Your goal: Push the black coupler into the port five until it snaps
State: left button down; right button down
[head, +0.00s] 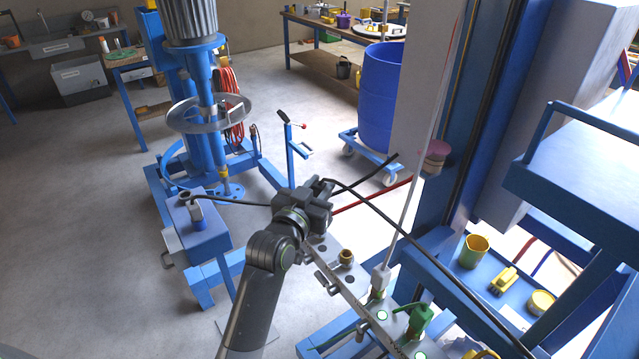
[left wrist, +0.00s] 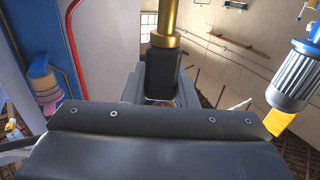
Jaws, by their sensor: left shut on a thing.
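My left gripper (head: 320,190) is in the middle of the head view, above the far end of a grey manifold bar (head: 338,281). In the left wrist view my left gripper (left wrist: 160,88) is shut on the black coupler (left wrist: 162,68), which carries a brass collar (left wrist: 165,40). In the head view the coupler is mostly hidden by the gripper, and a black hose leads off from there. The bar carries a brass port (head: 346,257), a white coupler (head: 380,280) and a green coupler (head: 418,319). I cannot read which port is five. My right gripper is not in view.
A blue mixer stand (head: 194,110) stands left, with a blue box (head: 198,227) in front. A blue drum (head: 381,95) stands behind. A blue column (head: 478,130) rises right of the bar. A black hose (head: 430,257) crosses over the bar's right side.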

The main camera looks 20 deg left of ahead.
pick_arm(q)
jog(key=shift+f+b, duration=0.55)
jog(key=shift+f, duration=0.5)
jog(key=shift+p, duration=0.6)
dwell(0.8)
jog(key=shift+f+b, duration=0.65)
jog(key=shift+f, duration=0.15)
jog(key=shift+f+b, duration=0.95)
jog(key=shift+f, duration=0.45)
jog(key=c, duration=1.1)
grip_release()
jog(key=shift+s, duration=0.1)
